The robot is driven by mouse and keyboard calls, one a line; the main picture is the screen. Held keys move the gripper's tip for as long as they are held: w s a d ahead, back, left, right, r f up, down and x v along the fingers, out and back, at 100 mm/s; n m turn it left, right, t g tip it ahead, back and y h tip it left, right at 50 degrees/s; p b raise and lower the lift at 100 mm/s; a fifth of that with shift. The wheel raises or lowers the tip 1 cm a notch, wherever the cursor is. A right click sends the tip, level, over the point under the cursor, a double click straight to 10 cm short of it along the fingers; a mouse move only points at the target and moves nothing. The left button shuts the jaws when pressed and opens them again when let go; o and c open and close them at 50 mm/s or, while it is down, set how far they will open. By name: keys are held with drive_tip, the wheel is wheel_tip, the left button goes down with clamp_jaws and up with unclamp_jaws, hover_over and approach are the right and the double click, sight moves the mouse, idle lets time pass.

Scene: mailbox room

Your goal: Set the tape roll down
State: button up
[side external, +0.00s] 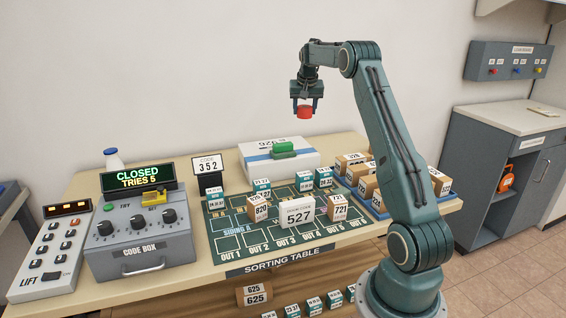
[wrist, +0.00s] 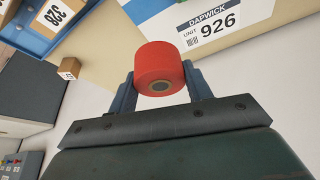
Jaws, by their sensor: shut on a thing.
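The red tape roll (side external: 305,112) is held in the air by my gripper (side external: 305,104), above the back of the sorting table (side external: 340,228). In the wrist view the tape roll (wrist: 160,68) sits between the two blue fingers of my gripper (wrist: 165,82), with its grey core facing the camera. My gripper is shut on it. The roll touches nothing but my fingers.
A code box (side external: 140,235) and a lift panel (side external: 50,255) stand at the left. A blue tray (side external: 368,205) of brown boxes is at the right.

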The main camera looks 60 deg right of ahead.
drive_tip(key=w+a+n+t, duration=0.1)
drive_tip(key=w+a+n, duration=0.3)
drive_tip(key=a, duration=0.6)
drive_tip(key=n+t+y, duration=0.2)
drive_tip(key=n+y, duration=0.2)
drive_tip(key=n, duration=0.5)
hover_over(224, 237)
drive_tip(key=s, duration=0.2)
drive_tip(key=f, duration=1.7)
drive_tip(key=shift+w, duration=0.25)
drive_tip(key=shift+g, duration=0.3)
drive_tip(key=shift+f, duration=1.85)
drive_tip(key=shift+f, duration=0.15)
